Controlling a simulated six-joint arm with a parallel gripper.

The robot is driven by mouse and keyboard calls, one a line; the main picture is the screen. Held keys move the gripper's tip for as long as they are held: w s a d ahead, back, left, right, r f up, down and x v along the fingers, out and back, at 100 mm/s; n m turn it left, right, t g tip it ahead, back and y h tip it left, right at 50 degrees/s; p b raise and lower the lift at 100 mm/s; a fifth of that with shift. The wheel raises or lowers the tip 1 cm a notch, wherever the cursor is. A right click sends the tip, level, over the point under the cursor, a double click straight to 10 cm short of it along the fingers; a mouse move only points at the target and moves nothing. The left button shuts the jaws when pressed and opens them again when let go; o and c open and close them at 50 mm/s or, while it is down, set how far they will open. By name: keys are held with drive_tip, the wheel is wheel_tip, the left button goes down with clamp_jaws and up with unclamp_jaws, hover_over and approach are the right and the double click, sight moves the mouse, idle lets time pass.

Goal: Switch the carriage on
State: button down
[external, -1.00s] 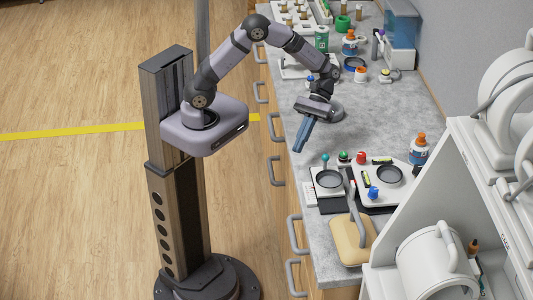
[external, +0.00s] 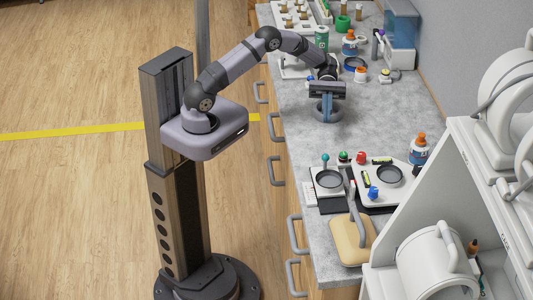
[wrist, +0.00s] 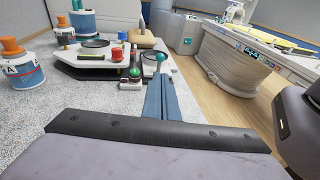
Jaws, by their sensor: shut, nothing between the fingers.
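No part is readably marked as the carriage. A white bench unit (external: 317,187) with a round dark dish has a teal ball knob (external: 325,158) at its far edge; a green knob (external: 344,157) and red knob (external: 361,158) stand to the right. The wrist view shows the teal ball (wrist: 160,57), green knob (wrist: 135,73) and red knob (wrist: 116,54) ahead. My gripper (external: 326,119) is over the bench, well short of the knobs, touching none. Its blue fingers (wrist: 160,80) are together and empty, pointing toward the teal ball in the wrist view. Any on/off marking is too small to read.
A second white unit with a dark dish (external: 389,175) and a blue knob (external: 373,193) stands right. A tan pad (external: 348,241) lies nearer. The bench between gripper and units is clear.

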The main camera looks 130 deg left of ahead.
drive_tip(key=shift+d, duration=0.1)
drive_tip(key=p, duration=0.5)
approach(328, 174)
drive_tip(key=r, duration=0.3)
drive_tip(key=shift+s+d+r, duration=0.1)
drive_tip(key=shift+s+d, duration=0.25)
drive_tip(key=shift+d, duration=0.05)
drive_tip(key=shift+w+d+f, duration=0.25)
drive_tip(key=shift+w+d, duration=0.1)
drive_tip(key=shift+d, duration=0.15)
drive_tip(key=w+d, duration=0.4)
drive_tip(key=shift+w+d, duration=0.1)
drive_tip(key=shift+r, duration=0.1)
